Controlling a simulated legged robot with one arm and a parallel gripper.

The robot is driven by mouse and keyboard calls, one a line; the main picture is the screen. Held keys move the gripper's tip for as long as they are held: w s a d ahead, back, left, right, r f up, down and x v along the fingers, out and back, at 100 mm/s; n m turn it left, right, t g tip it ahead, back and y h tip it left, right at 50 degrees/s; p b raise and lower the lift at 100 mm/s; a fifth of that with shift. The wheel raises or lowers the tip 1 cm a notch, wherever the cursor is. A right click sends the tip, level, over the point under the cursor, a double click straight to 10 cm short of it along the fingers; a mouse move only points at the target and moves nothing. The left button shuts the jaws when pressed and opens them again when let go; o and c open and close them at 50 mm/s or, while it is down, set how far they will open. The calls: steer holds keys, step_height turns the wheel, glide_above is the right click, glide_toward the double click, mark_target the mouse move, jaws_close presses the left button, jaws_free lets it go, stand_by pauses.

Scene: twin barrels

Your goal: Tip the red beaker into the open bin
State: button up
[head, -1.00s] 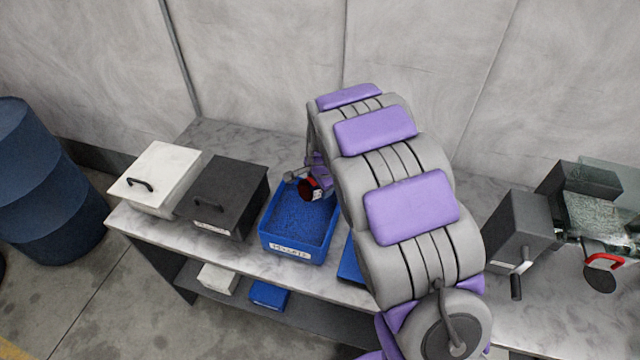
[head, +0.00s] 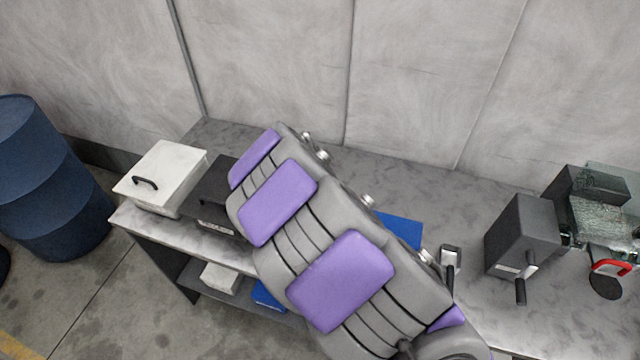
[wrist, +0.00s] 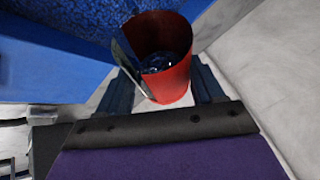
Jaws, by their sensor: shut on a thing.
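The red beaker (wrist: 170,84) is in the wrist view, with its open mouth showing and something dark and shiny inside. My gripper (wrist: 163,88) is shut on it, with a dark finger on each side. The open blue bin (wrist: 50,70) is at the upper left of the wrist view, with blue grainy contents. The beaker is beside the bin's wall in that view; I cannot tell its exact height. In the head view my arm hides the beaker, gripper and open bin.
A white lidded bin (head: 160,178) and a black lidded bin (head: 215,195) stand on the left of the bench. A flat blue thing (head: 400,229) shows right of my arm. A dark grey box with a crank (head: 521,235) stands farther right. Blue barrels (head: 50,180) are at far left.

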steer(key=shift+s+a+r+t+h+b, duration=0.2)
steer(key=shift+s+a+t+h+b, duration=0.25)
steer(key=shift+b, duration=1)
steer(key=shift+s+a+r+n+t+h+b, duration=0.2)
steer(key=shift+t+h+b, duration=0.35)
steer(key=shift+b, duration=1.3)
steer(key=shift+s+a+r+n+t+h+b, duration=0.1)
steer(key=shift+s+a+n+t+h+b, duration=0.3)
steer(key=shift+b, duration=1.4)
steer(key=shift+w+d, duration=0.1)
steer(key=shift+w, duration=0.1)
steer(key=r+m+g+y+p, duration=0.1)
steer(key=p, duration=0.2)
steer(key=shift+r+p, duration=0.1)
steer(key=shift+p, duration=0.2)
steer(key=g+y+p, duration=0.1)
steer(key=p, duration=0.1)
steer(key=r+g+y+p, duration=0.1)
steer(key=g+y+p, duration=0.1)
steer(key=shift+r+m, duration=0.1)
steer(key=shift+m, duration=0.2)
steer(key=shift+g+y+p, duration=0.4)
steer(key=shift+g+y, duration=0.1)
steer(key=shift+y, duration=0.2)
